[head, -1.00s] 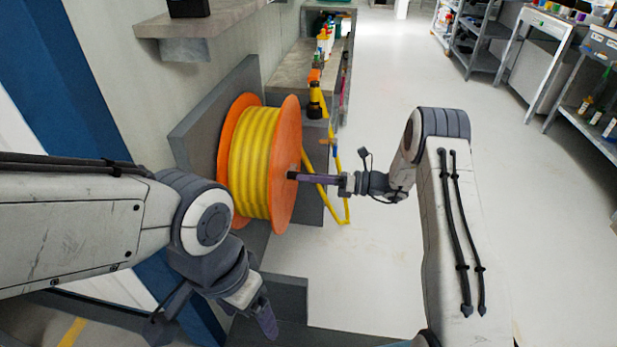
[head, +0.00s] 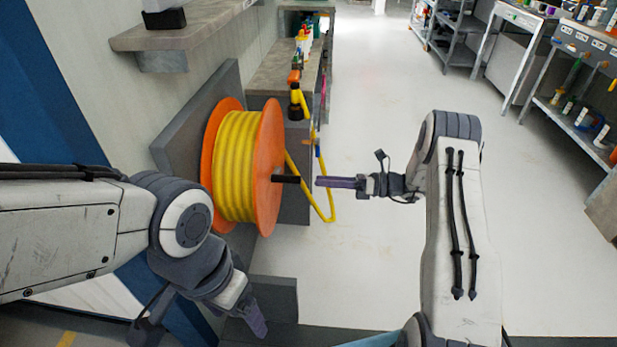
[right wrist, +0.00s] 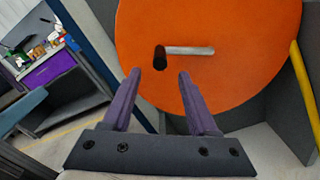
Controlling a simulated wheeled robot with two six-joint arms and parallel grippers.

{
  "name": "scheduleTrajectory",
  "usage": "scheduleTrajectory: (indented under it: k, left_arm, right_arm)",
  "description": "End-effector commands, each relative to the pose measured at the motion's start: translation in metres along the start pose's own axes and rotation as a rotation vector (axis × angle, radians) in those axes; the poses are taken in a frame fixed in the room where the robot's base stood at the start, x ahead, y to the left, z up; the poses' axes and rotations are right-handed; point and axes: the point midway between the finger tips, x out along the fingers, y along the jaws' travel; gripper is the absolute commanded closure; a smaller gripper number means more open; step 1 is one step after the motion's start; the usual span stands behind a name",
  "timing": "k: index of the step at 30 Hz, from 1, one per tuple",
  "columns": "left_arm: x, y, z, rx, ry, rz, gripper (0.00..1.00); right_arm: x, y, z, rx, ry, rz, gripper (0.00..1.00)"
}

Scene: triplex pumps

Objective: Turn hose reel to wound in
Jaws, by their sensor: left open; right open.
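The hose reel has orange side discs (head: 267,150) and yellow hose (head: 234,165) wound around its drum. It is mounted on a grey panel at the left wall. A black crank handle (head: 286,179) sticks out from the near disc; in the right wrist view the handle (right wrist: 160,58) sits at the end of a silver crank arm (right wrist: 190,50). My right gripper (head: 322,182) is open and empty, a short gap to the right of the handle; its fingers (right wrist: 158,88) show below the handle in the wrist view. My left gripper (head: 254,322) hangs low, left of centre, away from the reel.
A stone-topped bench (head: 272,72) with bottles stands behind. A shelf (head: 188,33) overhangs at left. Open floor (head: 390,95) lies to the right, with metal racks beyond.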

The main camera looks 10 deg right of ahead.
Motion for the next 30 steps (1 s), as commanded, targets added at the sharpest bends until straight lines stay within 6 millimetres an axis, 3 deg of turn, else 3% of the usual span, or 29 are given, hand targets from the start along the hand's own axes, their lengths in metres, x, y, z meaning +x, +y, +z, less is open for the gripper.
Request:
scheduleTrajectory:
  k: [5, 13, 19, 23, 27, 30]
  left_arm:
    - [-0.003, 0.000, 0.000, 0.000, 0.000, 0.000, 0.19]
    - [-0.002, 0.000, 0.000, 0.000, 0.000, 0.000, 0.19]
    - [-0.002, 0.000, 0.000, 0.000, 0.000, 0.000, 0.19]
    - [-0.002, 0.000, 0.000, 0.000, 0.000, 0.000, 0.19]
    - [-0.002, 0.000, 0.000, 0.000, 0.000, 0.000, 0.19]
    - [-0.002, 0.000, 0.000, 0.000, 0.000, 0.000, 0.19]
  right_arm:
    - [-0.013, 0.000, 0.000, 0.000, 0.000, 0.000, 0.41]
    - [-0.014, 0.000, 0.000, 0.000, 0.000, 0.001, 0.41]
    - [0.003, 0.018, -0.004, -0.063, 0.115, 0.023, 0.41]
    - [0.032, 0.061, -0.019, -0.228, 0.364, 0.100, 0.41]
    - [0.073, 0.144, -0.038, -0.543, 0.679, 0.331, 0.41]
    - [0.088, 0.207, -0.053, -0.807, 0.859, 0.549, 0.41]
